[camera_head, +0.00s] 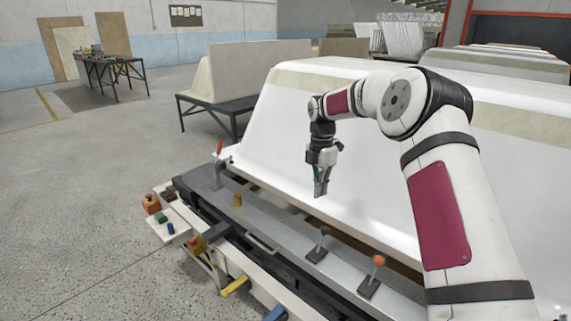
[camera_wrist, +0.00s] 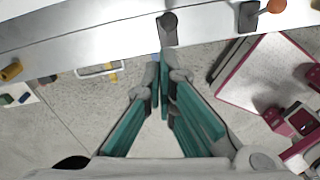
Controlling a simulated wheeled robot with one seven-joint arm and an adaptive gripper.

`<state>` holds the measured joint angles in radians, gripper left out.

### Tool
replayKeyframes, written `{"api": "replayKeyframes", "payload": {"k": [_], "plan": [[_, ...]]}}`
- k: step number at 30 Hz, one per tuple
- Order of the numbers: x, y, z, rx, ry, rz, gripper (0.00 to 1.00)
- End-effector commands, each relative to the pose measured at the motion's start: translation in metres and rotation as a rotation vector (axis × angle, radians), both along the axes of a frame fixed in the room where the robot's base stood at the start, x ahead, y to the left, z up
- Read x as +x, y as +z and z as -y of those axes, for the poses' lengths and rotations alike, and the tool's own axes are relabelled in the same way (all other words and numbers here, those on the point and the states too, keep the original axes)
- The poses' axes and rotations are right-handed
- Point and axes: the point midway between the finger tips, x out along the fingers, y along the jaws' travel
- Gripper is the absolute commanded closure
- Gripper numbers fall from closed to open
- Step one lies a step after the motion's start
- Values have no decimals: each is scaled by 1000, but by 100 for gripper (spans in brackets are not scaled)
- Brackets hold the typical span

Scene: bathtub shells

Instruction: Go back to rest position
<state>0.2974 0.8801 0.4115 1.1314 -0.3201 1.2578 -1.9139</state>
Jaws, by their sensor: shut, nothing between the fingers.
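My gripper (camera_head: 321,190) hangs pointing down in the head view, in front of the white bathtub shell (camera_head: 290,115) and above the grey bench ledge. Its fingers are shut with nothing between them. In the wrist view its teal fingers (camera_wrist: 165,80) converge at the tips, below the ledge strip in the picture. The gripper appears clear of the shell and the ledge.
On the ledge stand a lever with an orange knob (camera_head: 378,261), a dark-knobbed lever (camera_head: 324,232), a red-handled lever (camera_head: 219,147) and a yellow cylinder (camera_head: 238,200). A small white shelf (camera_head: 172,232) with coloured blocks juts out left. Open floor (camera_head: 80,200) lies left.

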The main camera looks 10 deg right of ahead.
Motion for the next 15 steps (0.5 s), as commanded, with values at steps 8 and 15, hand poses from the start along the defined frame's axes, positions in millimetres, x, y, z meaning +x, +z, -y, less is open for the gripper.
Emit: {"api": "replayKeyframes", "payload": {"k": [8,15], "plan": [[-36,60,-16,-58,-159,24,100],[-112,132,-32,-130,-470,68,100]]}}
